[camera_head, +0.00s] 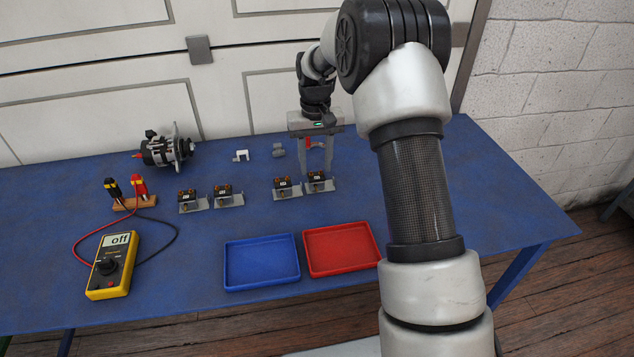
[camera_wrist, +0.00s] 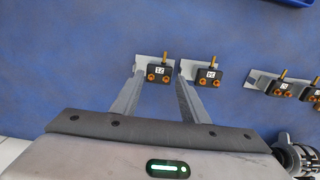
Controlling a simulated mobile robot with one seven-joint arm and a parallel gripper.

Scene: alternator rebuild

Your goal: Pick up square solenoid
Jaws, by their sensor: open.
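Which part is the square solenoid I cannot tell for sure. A small pale square-cornered piece (camera_head: 241,155) and a grey rounded piece (camera_head: 278,150) lie towards the back of the table. Several black blocks with copper terminals sit on metal brackets. The rightmost block (camera_head: 318,179) also shows in the wrist view (camera_wrist: 158,72), and its neighbour (camera_head: 286,187) shows there too (camera_wrist: 208,75). My gripper (camera_head: 317,170) is open and empty, pointing down near the rightmost block. In the wrist view its fingertips (camera_wrist: 160,80) spread around that block's line; contact is not clear.
A blue tray (camera_head: 262,287) and a red tray (camera_head: 342,273) lie at the front. A yellow multimeter (camera_head: 112,268) with leads is at the left. An alternator (camera_head: 166,149) stands at the back left, and two more blocks (camera_head: 207,198) sit left of centre. The right table end is clear.

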